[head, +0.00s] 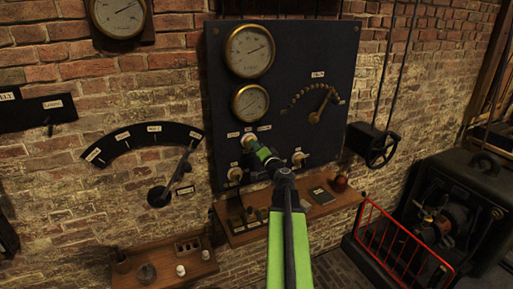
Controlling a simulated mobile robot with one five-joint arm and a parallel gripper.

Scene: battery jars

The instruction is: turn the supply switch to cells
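A dark panel (345,60) hangs on the brick wall. Low on it, small labels (264,128) too small to read sit above a pale knob (248,139), which may be the supply switch. My gripper (254,146) is at this knob, its green and black end partly covering it. I cannot tell which way the knob points, or whether the fingers are closed on it. Two other pale knobs sit on the panel, one lower left (235,175) and one right (298,158).
Two round gauges (250,51) and a brass dial arm (322,108) are higher on the panel. A wooden shelf (330,204) juts out below. A lever on a curved scale (160,195) is left. A red guard rail (400,245) and dark machine stand right.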

